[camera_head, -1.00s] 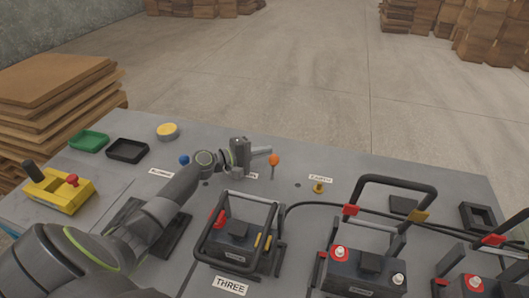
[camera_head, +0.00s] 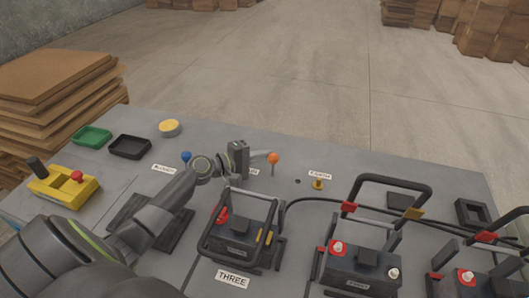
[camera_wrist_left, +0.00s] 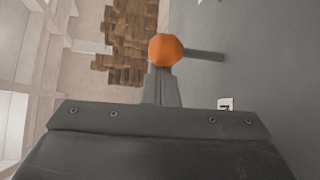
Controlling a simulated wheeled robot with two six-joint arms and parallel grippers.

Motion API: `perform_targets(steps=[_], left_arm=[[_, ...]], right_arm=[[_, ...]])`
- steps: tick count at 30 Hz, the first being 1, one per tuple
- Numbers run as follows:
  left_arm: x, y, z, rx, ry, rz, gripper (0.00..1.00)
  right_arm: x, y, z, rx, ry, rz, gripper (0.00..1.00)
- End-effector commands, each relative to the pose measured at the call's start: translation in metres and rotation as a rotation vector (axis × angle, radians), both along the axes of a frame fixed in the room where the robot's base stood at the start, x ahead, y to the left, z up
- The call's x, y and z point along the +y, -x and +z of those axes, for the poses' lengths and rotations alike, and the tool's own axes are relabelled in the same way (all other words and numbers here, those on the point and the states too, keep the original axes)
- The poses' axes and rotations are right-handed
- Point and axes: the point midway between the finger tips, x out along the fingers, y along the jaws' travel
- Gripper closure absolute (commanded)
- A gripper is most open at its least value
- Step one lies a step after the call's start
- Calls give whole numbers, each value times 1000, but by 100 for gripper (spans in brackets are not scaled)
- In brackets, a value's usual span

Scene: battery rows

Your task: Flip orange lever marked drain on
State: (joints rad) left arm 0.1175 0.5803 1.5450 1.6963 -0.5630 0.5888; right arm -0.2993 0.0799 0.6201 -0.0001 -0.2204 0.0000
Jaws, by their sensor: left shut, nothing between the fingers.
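The orange lever (camera_head: 273,158) has a round orange knob on a thin stem and stands about upright on the grey table. A white label (camera_head: 252,172) lies beside it, partly hidden behind my gripper, and its word is not readable. My left gripper (camera_head: 267,155) is shut and empty, its fingers pointing right with the tips right by the orange knob. In the left wrist view the knob (camera_wrist_left: 166,49) appears just beyond the shut fingertips (camera_wrist_left: 162,72). I cannot tell whether they touch. My right gripper is not in view.
A blue-knobbed lever (camera_head: 186,157) stands behind my left arm, and a short yellow one (camera_head: 318,184) stands to the right. A framed battery (camera_head: 238,240) labelled THREE sits in front of the gripper. A black cable (camera_head: 330,200) runs right. Trays and a yellow control box (camera_head: 62,188) are left.

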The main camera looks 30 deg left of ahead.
Motion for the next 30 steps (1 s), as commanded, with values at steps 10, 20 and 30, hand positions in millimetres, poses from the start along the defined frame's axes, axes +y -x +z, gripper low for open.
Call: perform_targets(steps=[10,20,30], left_arm=[[0,1,2,0,0,0,100],[0,0,51,-5,-4,-2,100],[0,1,97,-1,-2,-1,100]], right_arm=[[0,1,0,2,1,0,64],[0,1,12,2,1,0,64],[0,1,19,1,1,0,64]])
